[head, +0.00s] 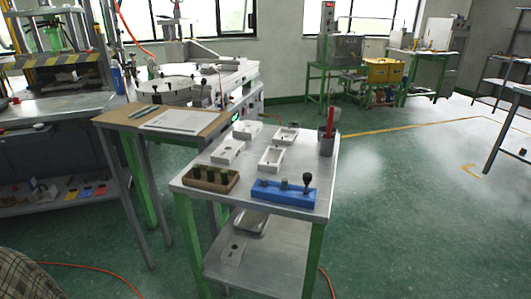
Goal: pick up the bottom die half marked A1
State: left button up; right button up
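Several pale die pieces lie on the top of a small metal cart (205,187). Two look like solid blocks: one at the back left (247,130) and one nearer, at the left (228,151). Two look like open frames or hollowed halves: one at the back right (286,136) and one nearer (271,159). The marking A1 is too small to read on any of them, so I cannot tell which is the bottom half marked A1. Neither of my grippers is in view.
A brown box with dark cylinders (210,180) and a blue holder with knobs (283,193) stand at the cart's front edge. A grey cup with a red stick (326,146) stands at its right. A wooden-topped table (205,133) is at the left. Open floor lies right.

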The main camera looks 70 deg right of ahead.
aim_at(273, 157)
jog(key=z, duration=0.55)
jog(key=i, duration=0.8)
jog(key=z, duration=1)
jog(key=i, duration=0.25)
jog(key=z, duration=0.15)
